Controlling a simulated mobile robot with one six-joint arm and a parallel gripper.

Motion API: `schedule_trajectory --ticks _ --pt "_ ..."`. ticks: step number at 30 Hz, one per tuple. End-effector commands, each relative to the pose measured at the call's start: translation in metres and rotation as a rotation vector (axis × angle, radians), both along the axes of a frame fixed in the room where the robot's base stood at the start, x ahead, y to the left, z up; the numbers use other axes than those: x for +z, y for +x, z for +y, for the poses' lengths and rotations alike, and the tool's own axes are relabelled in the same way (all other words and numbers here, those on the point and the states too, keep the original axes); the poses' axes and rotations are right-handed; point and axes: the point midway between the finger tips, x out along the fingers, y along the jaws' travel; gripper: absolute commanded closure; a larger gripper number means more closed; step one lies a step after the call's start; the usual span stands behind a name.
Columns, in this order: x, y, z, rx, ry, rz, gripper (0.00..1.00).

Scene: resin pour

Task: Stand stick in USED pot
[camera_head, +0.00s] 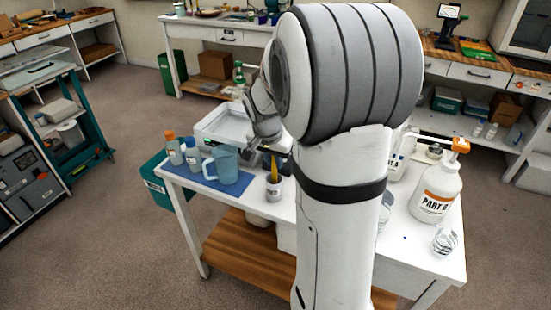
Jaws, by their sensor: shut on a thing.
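A small white pot (273,190) with a dark printed label stands on the white table, just right of the blue mat; the label is too small to read. A thin yellow-brown stick (274,166) is upright over the pot, its lower end at or inside the pot's mouth. My gripper (271,149) is above the pot, shut on the stick's upper part. My arm hides much of the gripper, and I cannot tell whether the stick touches the pot's bottom.
A translucent blue jug (223,164) and several small bottles stand on the blue mat (208,183), left of the pot. A large PART B bottle (436,192) and a clear cup (444,242) stand on the right. My arm covers the table's middle.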

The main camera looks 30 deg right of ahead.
Motion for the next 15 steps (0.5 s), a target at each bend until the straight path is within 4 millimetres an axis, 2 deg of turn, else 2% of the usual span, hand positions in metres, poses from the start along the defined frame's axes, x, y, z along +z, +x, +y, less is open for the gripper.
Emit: schedule_trajectory --ticks 4,5,12,15 --pt "0.0003 -0.0001 -0.0002 0.0 0.0 0.0 1.0" --pt "0.0003 -0.0002 -0.0003 0.0 0.0 0.0 0.85" --pt "0.0004 -0.0002 -0.0005 -0.001 0.0 0.0 0.65" --pt "0.0004 -0.0003 -0.0006 -0.001 0.0 0.001 0.6"
